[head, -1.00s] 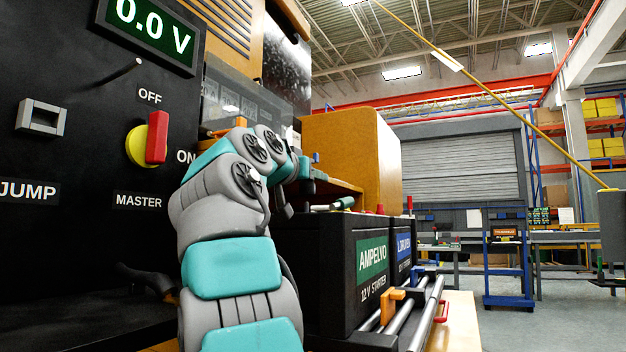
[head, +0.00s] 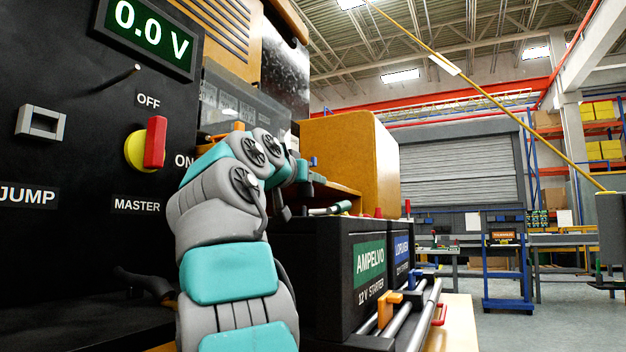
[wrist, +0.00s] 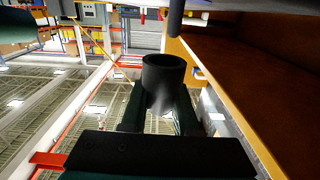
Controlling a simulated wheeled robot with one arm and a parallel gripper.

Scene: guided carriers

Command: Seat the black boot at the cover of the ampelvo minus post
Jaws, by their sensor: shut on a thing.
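My gripper (wrist: 160,112) is shut on the black boot (wrist: 164,75), a short hollow dark tube between the two fingers in the wrist view. In the head view my arm hides the fingertips and the boot. The AMPELVO 12 V starter battery (head: 335,265) is a black box with a green label, low and right of my arm's end. Its top is seen edge-on, and I cannot make out the minus post or its cover. A dark upright rod (wrist: 176,16) shows beyond the boot in the wrist view, apart from it; I cannot tell what it is.
A second battery with a blue label (head: 402,257) stands behind the AMPELVO one. A wooden box (head: 350,150) rises behind. The black panel (head: 70,200) with the red master switch (head: 155,142) stands close at left.

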